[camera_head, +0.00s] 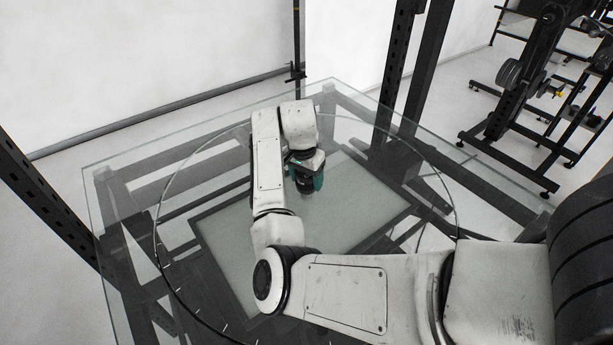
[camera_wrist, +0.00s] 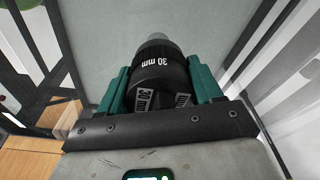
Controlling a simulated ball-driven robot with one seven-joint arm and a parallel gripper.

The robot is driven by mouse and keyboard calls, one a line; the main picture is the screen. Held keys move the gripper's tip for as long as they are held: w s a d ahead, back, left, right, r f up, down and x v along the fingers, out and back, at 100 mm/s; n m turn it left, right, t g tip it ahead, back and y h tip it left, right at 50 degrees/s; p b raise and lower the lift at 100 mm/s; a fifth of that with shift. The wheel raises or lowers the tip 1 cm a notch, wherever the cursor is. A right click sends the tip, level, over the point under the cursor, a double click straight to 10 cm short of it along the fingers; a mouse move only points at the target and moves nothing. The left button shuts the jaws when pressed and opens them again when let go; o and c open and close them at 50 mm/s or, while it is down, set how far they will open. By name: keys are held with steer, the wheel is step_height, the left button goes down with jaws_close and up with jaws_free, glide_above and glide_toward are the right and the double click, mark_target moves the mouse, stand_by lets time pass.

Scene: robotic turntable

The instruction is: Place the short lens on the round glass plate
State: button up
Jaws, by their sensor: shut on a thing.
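The short lens (camera_wrist: 158,72) is a black barrel with white "30 mm" lettering. My gripper (camera_wrist: 160,85) is shut on it, with a green finger on either side in the wrist view. In the head view my gripper (camera_head: 306,176) hangs over the round glass plate (camera_head: 225,160), and the dark lens between its fingers is mostly hidden. The plate is a clear disc whose thin outline lies on a larger glass top. The lens points at the pale panel area seen through the glass. I cannot tell whether the lens touches the glass.
The square glass top (camera_head: 105,225) rests over a dark metal frame. Dark uprights (camera_head: 395,75) stand at the back and at the left. A black rack with equipment (camera_head: 530,90) stands on the right. The plate's surface around my gripper looks clear.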

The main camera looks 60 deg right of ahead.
steer(key=shift+f, duration=0.15)
steer(key=o, duration=1.3)
steer(key=r, duration=0.4)
steer(key=a+r, duration=0.1)
steer(key=r, duration=0.3)
steer(key=r+b, duration=0.1)
steer(key=r, duration=0.3)
steer(key=shift+a+r, duration=0.1)
steer(key=shift+a, duration=0.3)
